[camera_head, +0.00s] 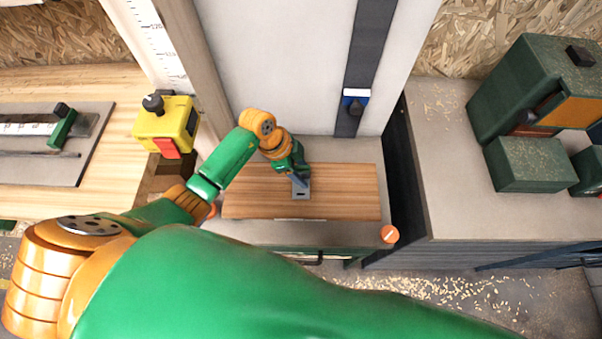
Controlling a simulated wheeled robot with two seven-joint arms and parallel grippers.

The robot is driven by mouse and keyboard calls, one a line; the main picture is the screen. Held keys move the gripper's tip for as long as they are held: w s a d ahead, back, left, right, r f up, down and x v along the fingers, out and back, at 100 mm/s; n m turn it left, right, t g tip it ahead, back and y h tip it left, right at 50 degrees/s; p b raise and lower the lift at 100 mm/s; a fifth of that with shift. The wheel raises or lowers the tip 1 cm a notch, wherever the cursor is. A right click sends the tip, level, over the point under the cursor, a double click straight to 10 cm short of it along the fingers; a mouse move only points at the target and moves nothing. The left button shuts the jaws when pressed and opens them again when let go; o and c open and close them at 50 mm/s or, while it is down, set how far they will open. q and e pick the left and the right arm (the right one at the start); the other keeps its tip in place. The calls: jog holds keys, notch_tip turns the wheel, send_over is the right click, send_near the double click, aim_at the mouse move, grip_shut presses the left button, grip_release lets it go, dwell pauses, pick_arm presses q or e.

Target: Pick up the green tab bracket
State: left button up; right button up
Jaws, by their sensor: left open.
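My left gripper (299,180) is at the middle of a wooden board (350,192), pointing down, with its jaws open. A small grey metal plate (301,194) with a dark slot lies on the board right at the fingertips. It may be the bracket, but I cannot make out a green tab on it. The gripper and wrist cover the plate's far side. I cannot tell whether the fingers touch it. My right gripper is not in view.
A yellow box with a black knob and red part (165,124) stands left of the board. A dark vertical rail (367,50) rises behind it. Green machines (530,165) stand on the right bench.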

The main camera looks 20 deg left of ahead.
pick_arm(q)
jog(key=shift+r, duration=0.1)
grip_shut()
